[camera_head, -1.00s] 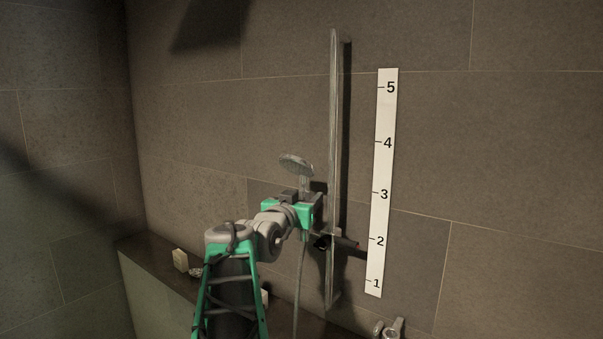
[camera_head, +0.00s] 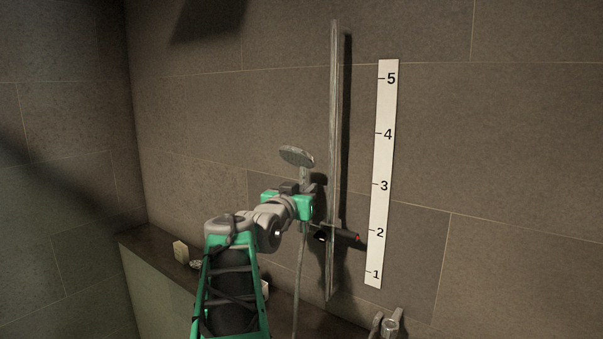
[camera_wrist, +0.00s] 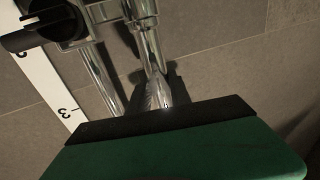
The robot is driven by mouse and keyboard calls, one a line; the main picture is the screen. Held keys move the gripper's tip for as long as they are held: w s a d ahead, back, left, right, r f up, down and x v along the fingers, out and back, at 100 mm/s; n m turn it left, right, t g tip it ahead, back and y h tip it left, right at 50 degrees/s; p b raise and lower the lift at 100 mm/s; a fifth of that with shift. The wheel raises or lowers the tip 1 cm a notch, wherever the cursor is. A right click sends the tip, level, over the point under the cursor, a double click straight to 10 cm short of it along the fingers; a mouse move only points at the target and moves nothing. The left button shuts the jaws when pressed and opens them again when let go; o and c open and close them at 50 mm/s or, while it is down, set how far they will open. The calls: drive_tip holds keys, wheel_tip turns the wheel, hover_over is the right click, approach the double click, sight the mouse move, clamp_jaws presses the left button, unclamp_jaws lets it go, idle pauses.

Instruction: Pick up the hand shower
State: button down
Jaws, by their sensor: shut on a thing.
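The hand shower has a round grey head (camera_head: 296,156) on a thin chrome handle, held head up in front of the tiled wall. My gripper (camera_head: 306,205) is shut around the handle below the head, left of the vertical rail (camera_head: 334,100). The hose (camera_head: 298,270) hangs below my gripper. The dark holder (camera_head: 343,236) sits on the rail, just right of and below my gripper. I cannot tell whether the handle still touches it.
A white number strip (camera_head: 381,170) is on the wall right of the rail. A chrome fitting (camera_head: 391,322) is at the lower right. A dark ledge (camera_head: 150,245) carries small pale items, including a block (camera_head: 180,250). The wall above the shower head is clear.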

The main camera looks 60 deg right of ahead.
sight(309, 162)
drive_tip(key=shift+r, duration=0.1)
drive_tip(key=shift+r, duration=0.3)
drive_tip(key=r, duration=0.1)
drive_tip(key=r+b, duration=0.1)
drive_tip(key=r, duration=0.1)
drive_tip(key=shift+s+a, duration=0.2)
drive_tip(key=shift+s, duration=0.05)
drive_tip(key=s+a+r, duration=0.1)
drive_tip(key=a+r+b, duration=0.1)
drive_tip(key=r, duration=0.1)
drive_tip(key=s+a+r+b, duration=0.1)
drive_tip(key=shift+s+r, duration=0.3)
drive_tip(key=shift+s, duration=0.05)
drive_tip(key=s+a+r+b, duration=0.3)
drive_tip(key=s+a+r, duration=0.1)
drive_tip(key=s+a, duration=0.2)
drive_tip(key=shift+s+a+r, duration=0.15)
drive_tip(key=shift+a+r, duration=0.25)
drive_tip(key=shift+a, duration=0.15)
